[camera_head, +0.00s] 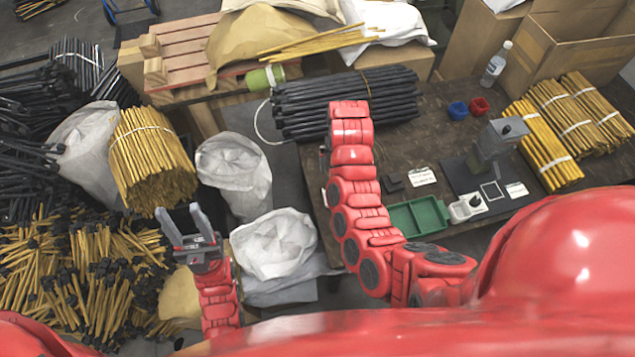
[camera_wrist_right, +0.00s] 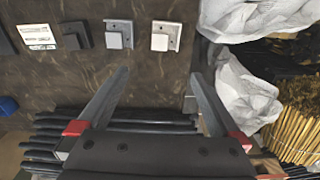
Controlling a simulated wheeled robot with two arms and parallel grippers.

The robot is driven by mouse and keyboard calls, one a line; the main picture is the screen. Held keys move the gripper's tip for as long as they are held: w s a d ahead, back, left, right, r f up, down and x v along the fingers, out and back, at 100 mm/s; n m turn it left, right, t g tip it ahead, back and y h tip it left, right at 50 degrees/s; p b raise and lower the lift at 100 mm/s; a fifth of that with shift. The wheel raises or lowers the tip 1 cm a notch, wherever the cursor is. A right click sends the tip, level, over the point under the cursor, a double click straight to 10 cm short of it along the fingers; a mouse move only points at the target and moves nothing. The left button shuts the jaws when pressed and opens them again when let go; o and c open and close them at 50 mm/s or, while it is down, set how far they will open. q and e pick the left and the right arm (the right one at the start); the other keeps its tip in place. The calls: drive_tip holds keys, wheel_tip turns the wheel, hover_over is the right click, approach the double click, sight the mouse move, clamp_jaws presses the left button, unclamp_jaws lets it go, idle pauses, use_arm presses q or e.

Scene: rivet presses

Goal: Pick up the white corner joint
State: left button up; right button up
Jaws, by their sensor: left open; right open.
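The white corner joint (camera_wrist_right: 164,37) lies on the dark table in the right wrist view, near the top. A grey joint (camera_wrist_right: 118,35) and a black joint (camera_wrist_right: 75,36) lie in a row to its left. My right gripper (camera_wrist_right: 160,76) is open and empty, its fingertips below the white joint in the picture and apart from it. In the head view my right arm covers that part of the table, and the white joint cannot be made out. My left gripper (camera_head: 182,211) is open and empty, left of the table near white sacks.
Black rods (camera_head: 345,95) lie bundled on the table. A green tray (camera_head: 418,216), a press (camera_head: 492,145), red and blue cups, a bottle (camera_head: 496,64) and yellow rod bundles (camera_head: 545,145) stand on it. White sacks (camera_head: 275,245) crowd the table's left edge.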

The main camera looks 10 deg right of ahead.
drive_tip(key=shift+g, duration=0.3)
drive_tip(key=f+b, duration=0.9)
drive_tip(key=shift+s+a+f, duration=0.35)
drive_tip(key=shift+s+a, duration=0.05)
drive_tip(key=shift+f+p, duration=0.45)
drive_tip(key=shift+p, duration=0.4)
drive_tip(key=shift+f, duration=0.35)
drive_tip(key=shift+f+p, duration=0.5)
drive_tip(key=shift+p, duration=0.1)
wheel_tip(320, 180, down, 3)
drive_tip(key=shift+a+r+p, duration=0.15)
drive_tip(key=shift+p, duration=0.45)
drive_tip(key=shift+w+f, duration=0.1)
drive_tip(key=shift+f, duration=0.65)
drive_tip(key=c, duration=1.2)
